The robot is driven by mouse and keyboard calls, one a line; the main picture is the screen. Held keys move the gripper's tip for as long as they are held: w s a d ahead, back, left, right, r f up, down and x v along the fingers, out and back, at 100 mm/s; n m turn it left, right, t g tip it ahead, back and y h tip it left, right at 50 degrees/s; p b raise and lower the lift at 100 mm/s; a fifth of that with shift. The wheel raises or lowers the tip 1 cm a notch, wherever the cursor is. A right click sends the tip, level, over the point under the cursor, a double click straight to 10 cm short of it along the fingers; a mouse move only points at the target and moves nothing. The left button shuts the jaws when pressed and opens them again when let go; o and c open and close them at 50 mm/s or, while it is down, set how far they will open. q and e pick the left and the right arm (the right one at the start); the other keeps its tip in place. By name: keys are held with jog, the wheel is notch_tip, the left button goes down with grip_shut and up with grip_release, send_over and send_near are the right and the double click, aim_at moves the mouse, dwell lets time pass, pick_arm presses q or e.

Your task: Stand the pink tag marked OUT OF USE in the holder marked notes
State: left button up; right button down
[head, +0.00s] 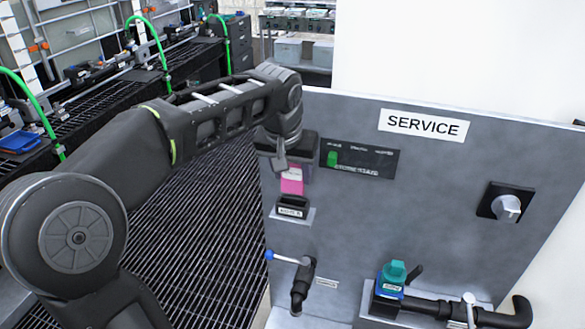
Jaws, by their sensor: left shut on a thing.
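The pink tag (291,183) hangs below my left gripper (284,166), which is shut on it at the left edge of the grey panel. The print on the tag is too small to read. The dark holder (292,207) with a small white label sits just below the tag on the panel; its label looks like "NOTES" but is not sharp. The tag's lower edge appears a little above the holder's mouth; I cannot tell the depth gap between them. My right gripper is not in view.
The grey panel (425,205) carries a SERVICE sign (423,124), a black strip with a green slider (332,158), a knob (506,208), a blue-handled valve (284,257) and a teal-capped valve (394,273) on black pipe. Dark grating floor (215,225) lies left.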

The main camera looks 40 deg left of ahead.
aim_at(292, 187)
pick_arm(q)
jog(key=shift+f+b, duration=1.9)
jog(key=shift+f, duration=0.6)
jog(key=o, duration=1.6)
jog(key=shift+c, duration=0.2)
jog(key=shift+r, duration=0.1)
jog(key=v, duration=0.7)
jog(key=shift+s+r+b, duration=0.2)
jog(key=shift+r+b, duration=0.05)
jog(key=shift+b, duration=0.15)
jog(key=shift+d, duration=0.1)
